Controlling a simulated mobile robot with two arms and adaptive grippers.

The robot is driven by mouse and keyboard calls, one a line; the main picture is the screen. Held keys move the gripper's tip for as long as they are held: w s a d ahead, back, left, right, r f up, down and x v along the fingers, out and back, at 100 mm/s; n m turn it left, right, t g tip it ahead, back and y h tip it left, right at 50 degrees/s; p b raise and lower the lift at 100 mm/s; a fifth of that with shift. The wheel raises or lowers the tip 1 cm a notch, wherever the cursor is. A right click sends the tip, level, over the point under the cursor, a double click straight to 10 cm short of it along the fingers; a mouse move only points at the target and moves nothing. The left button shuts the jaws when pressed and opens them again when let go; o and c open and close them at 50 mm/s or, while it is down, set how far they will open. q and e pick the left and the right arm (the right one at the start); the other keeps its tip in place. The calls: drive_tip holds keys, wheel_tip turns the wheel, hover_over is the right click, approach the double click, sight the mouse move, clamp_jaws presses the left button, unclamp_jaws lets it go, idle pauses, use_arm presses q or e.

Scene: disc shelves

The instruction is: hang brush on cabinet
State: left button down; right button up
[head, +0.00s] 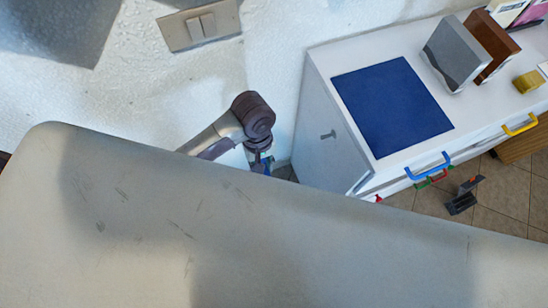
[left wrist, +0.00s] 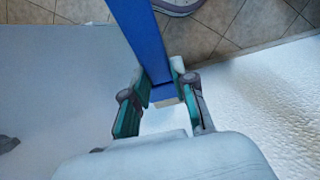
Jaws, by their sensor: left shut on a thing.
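A white cabinet (head: 312,112) stands at the right of the head view, with a small grey peg (head: 328,134) on its left side face. My left gripper (head: 262,160) hangs low just left of that face, mostly hidden. In the left wrist view my left gripper (left wrist: 163,100) is shut on the blue brush (left wrist: 140,35), of which a long flat blue part shows. The brush's far end runs out of the picture. A grey shape, perhaps the peg (left wrist: 8,143), shows at the left edge there. My right gripper cannot be made out.
A dark blue mat (head: 392,105), a grey block (head: 457,52) and a brown block (head: 488,45) are on the cabinet top. A large pale surface (head: 130,220) fills the bottom of the head view. A dark object (head: 462,203) is above the tiles.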

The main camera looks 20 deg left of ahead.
use_arm(q)
drive_tip(key=w+d+f+n+t+h+b, duration=0.3)
drive_tip(key=w+d+f+n+t+h, duration=0.2)
drive_tip(key=n, duration=1)
drive_tip(key=w+d+f+h, duration=0.3)
drive_tip(key=w+d+h, duration=0.1)
drive_tip(key=d, duration=0.1)
drive_tip(key=shift+w+d+f+t, duration=0.25)
drive_tip(key=shift+w+t, duration=0.05)
drive_tip(key=shift+w, duration=0.1)
idle(0.6)
drive_tip(key=c, duration=0.9)
unclamp_jaws()
drive_tip(key=shift+o, duration=0.2)
